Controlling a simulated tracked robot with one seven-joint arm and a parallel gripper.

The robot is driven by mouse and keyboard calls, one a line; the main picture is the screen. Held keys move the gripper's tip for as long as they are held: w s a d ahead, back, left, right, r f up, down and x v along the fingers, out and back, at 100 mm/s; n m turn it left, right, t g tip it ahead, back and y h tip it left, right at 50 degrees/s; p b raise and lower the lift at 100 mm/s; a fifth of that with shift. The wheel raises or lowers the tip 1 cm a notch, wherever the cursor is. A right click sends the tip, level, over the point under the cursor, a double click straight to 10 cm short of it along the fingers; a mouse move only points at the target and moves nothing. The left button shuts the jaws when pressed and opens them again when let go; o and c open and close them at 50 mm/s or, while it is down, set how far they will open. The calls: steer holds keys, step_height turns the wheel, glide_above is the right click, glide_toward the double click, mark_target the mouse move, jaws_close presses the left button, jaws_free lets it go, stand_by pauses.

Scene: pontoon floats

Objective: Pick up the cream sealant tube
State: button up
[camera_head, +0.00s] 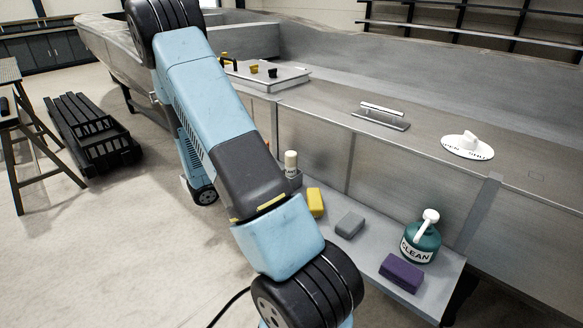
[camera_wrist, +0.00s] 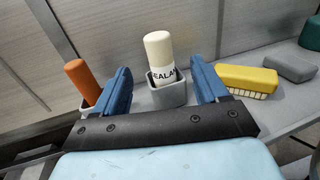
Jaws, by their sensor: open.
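The cream sealant tube (camera_wrist: 160,58) stands upright, slightly tilted in the picture, in a small grey holder (camera_wrist: 165,94). Dark lettering, partly readable as "SEALAN", shows on its side. In the head view the tube (camera_head: 291,163) stands at the left end of the grey bench, just right of my arm. In the wrist view my gripper (camera_wrist: 166,82) is open, with one blue finger on each side of the tube and holder. Both fingers look apart from the tube. How far the tube lies from the fingertips in depth is hard to tell. My gripper is hidden behind my arm in the head view.
An orange tube (camera_wrist: 82,80) stands in another holder just left of the left finger. A yellow brush (camera_wrist: 248,80) and a grey block (camera_wrist: 290,68) lie to the right. Farther along the bench (camera_head: 379,240) are a purple block (camera_head: 401,273) and a green "CLEAN" bottle (camera_head: 421,243). A metal wall rises behind.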

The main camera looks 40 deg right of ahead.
mark_target(286, 160)
steer(key=d, duration=0.3)
steer(key=s+d, duration=0.1)
steer(key=d, duration=0.2)
steer(key=shift+s+d, duration=0.1)
steer(key=shift+s+d+f, duration=0.1)
steer(key=shift+s+d, duration=0.05)
steer(key=shift+d, duration=1.15)
steer(key=shift+s+d+f, duration=0.1)
steer(key=shift+s+d, duration=0.05)
steer(key=shift+d, duration=1.1)
steer(key=c, duration=1)
steer(key=shift+c, duration=0.3)
steer(key=shift+r, duration=0.15)
